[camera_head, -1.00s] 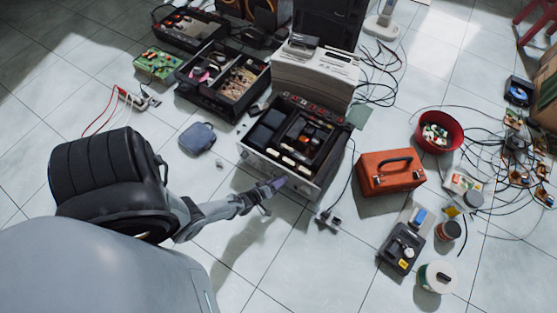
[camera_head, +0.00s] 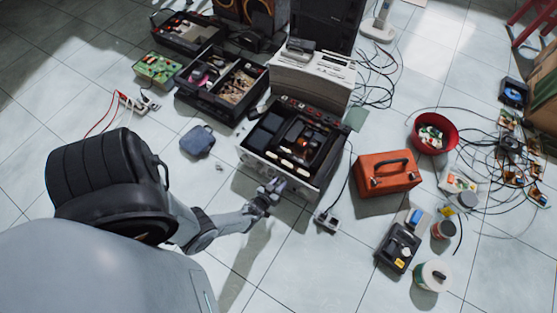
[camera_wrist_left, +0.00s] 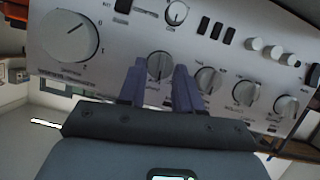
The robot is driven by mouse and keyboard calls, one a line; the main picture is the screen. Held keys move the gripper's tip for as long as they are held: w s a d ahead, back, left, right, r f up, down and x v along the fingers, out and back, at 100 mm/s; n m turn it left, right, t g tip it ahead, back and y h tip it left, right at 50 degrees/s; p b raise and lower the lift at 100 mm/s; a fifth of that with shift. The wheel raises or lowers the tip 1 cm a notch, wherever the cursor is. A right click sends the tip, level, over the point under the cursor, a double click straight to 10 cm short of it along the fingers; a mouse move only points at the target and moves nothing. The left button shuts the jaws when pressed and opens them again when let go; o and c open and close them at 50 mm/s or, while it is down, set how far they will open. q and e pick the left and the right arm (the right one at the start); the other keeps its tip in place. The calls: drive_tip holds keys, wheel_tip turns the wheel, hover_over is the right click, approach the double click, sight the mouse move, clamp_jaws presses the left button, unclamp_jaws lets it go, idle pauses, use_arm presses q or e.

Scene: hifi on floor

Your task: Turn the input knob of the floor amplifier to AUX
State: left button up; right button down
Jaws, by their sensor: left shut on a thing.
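The floor amplifier (camera_head: 250,165) stands open-topped in the middle of the head view, with its silver front panel facing my left arm. In the left wrist view the front panel (camera_wrist_left: 110,50) carries a large knob (camera_wrist_left: 68,36) at the left and several smaller silver knobs. My left gripper (camera_head: 275,185) is at the front panel. In the wrist view its two purple-grey fingers (camera_wrist_left: 160,85) stand on either side of a small knob (camera_wrist_left: 160,66) and are shut on it. The lettering around this knob is too small to read. My right gripper is not in view.
An orange toolbox (camera_head: 388,178) stands right of the amplifier, with a red bowl (camera_head: 433,132) beyond. A power socket with a cable (camera_head: 328,221) lies near the amplifier's front right corner. A blue pouch (camera_head: 198,140) lies to the left.

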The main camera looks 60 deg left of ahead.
use_arm(q)
drive_tip(key=shift+w+d+m+g+y+b, duration=0.1)
drive_tip(key=shift+w+m+g+y+b, duration=0.15)
drive_tip(key=shift+m, duration=0.25)
drive_tip(key=shift+d+m+g+y+b, duration=0.1)
drive_tip(key=shift+m+g+y, duration=0.05)
drive_tip(key=shift+m+y, duration=0.3)
drive_tip(key=m+y, duration=0.1)
drive_tip(key=m+g+b, duration=0.1)
drive_tip(key=m, duration=0.1)
drive_tip(key=shift+w+d+f+y+b, duration=0.1)
drive_tip(key=shift+d+f+y+b, duration=0.1)
drive_tip(key=shift+y+b, duration=0.15)
drive_tip(key=m+y, duration=0.1)
drive_tip(key=m, duration=0.1)
drive_tip(key=shift+w+m+g+y, duration=0.1)
drive_tip(key=shift+m+g+y, duration=0.2)
drive_tip(key=shift+m+y, duration=0.05)
drive_tip(key=shift+d, duration=0.1)
drive_tip(key=shift+m, duration=0.3)
drive_tip(key=o, duration=1)
drive_tip(key=shift+o, duration=0.2)
